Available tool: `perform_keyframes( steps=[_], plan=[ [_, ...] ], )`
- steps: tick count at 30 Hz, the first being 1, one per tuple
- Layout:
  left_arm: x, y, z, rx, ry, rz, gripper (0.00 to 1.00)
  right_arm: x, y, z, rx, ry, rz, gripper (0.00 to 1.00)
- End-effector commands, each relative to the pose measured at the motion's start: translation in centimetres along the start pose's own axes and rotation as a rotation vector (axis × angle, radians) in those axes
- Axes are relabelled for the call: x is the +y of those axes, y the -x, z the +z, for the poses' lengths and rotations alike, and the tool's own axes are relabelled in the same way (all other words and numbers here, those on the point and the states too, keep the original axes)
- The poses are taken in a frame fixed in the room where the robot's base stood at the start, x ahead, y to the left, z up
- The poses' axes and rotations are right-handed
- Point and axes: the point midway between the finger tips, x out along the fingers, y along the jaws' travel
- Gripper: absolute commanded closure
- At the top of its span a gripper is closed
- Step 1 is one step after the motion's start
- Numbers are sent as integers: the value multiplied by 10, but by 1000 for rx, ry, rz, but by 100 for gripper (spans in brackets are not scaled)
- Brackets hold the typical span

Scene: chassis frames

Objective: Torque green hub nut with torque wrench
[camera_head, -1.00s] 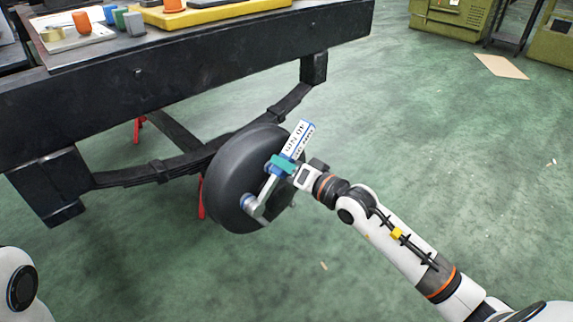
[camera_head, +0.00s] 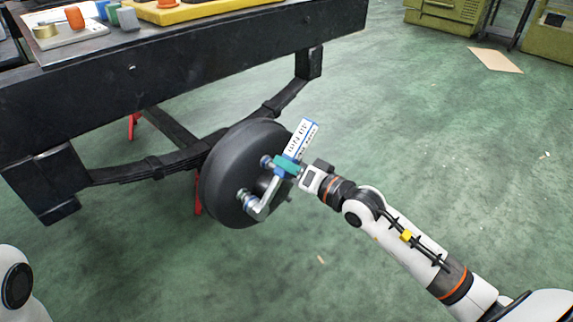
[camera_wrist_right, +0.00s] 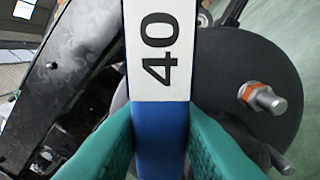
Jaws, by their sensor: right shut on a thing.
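The torque wrench (camera_head: 303,138) has a white and blue handle marked 40 and a grey bent head. My right gripper (camera_head: 286,165), with teal fingers, is shut on its handle; the grip also shows in the wrist view (camera_wrist_right: 160,130). The wrench head (camera_head: 257,208) is beside a blue nut (camera_head: 243,195) on the black wheel hub (camera_head: 225,175); I cannot tell whether they touch. Another blue nut (camera_head: 266,161) shows above it. In the wrist view an orange nut (camera_wrist_right: 250,90) sits on a metal stud. I cannot make out a green hub nut. My left gripper is out of view.
The black chassis beam (camera_head: 180,85) and leaf spring (camera_head: 150,170) lie behind and left of the hub. A tray (camera_head: 75,38) with small coloured parts and a yellow item (camera_head: 190,12) are above.

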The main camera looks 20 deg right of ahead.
Motion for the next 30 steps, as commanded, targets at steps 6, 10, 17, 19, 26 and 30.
perform_keyframes(
  steps=[6,10,17,19,26,30],
  plan=[
    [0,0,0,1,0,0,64,1,3,2,-4,2,3,100],
    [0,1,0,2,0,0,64,0,14,1,-4,3,2,100],
    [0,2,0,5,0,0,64,0,36,-2,-3,2,2,100],
    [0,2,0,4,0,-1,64,0,42,-2,-4,1,2,100],
    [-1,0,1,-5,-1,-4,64,1,50,-1,-5,2,4,100],
    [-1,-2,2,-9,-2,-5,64,2,50,-1,-5,2,4,100]
  ],
)
